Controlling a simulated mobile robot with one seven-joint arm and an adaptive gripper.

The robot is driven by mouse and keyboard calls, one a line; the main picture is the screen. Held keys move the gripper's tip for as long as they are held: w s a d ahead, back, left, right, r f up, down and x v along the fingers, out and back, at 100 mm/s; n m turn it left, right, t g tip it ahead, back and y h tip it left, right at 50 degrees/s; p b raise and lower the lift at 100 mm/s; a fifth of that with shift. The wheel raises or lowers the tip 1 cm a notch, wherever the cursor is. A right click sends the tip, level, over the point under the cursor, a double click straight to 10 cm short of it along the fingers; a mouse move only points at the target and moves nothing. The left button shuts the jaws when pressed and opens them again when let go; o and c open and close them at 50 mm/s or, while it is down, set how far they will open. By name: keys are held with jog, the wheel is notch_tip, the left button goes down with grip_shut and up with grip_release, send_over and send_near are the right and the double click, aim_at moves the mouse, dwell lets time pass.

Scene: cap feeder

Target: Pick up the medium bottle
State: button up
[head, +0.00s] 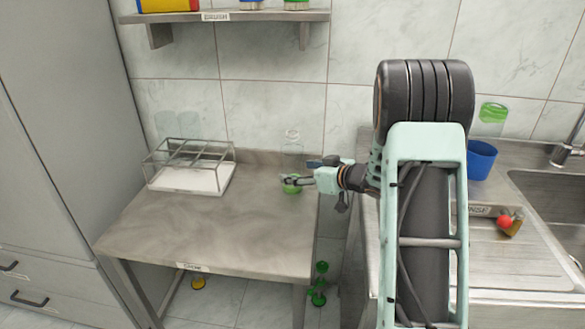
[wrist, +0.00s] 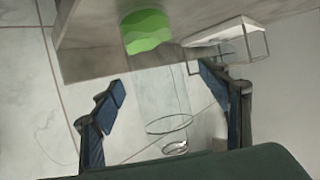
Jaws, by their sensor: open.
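A clear bottle (head: 292,146) with green contents at its base stands upright near the back right corner of the steel table (head: 200,233). I cannot tell its size class for sure. My gripper (head: 302,173) is at the bottle's lower part, reaching in from the right, and partly covers it. In the wrist view the scene is turned over: the bottle (wrist: 160,95) has its green base (wrist: 146,31) at the top and its round mouth toward the bottom. My gripper (wrist: 165,98) is open there, one finger on each side of the bottle, with gaps showing.
A clear-walled rack (head: 190,180) with a white base stands at the table's back left; clear vessels show behind it. A shelf (head: 225,15) hangs above. At right, a sink counter holds a blue cup (head: 481,160) and a red-tipped item (head: 508,222). The table's front is clear.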

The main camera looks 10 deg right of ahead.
aim_at(292, 170)
jog(key=x, duration=0.4)
jog(key=shift+d+f, duration=0.2)
jog(key=shift+d, duration=0.05)
jog(key=shift+w+a, duration=0.2)
jog(key=shift+w, duration=0.15)
jog(key=c, duration=1.1)
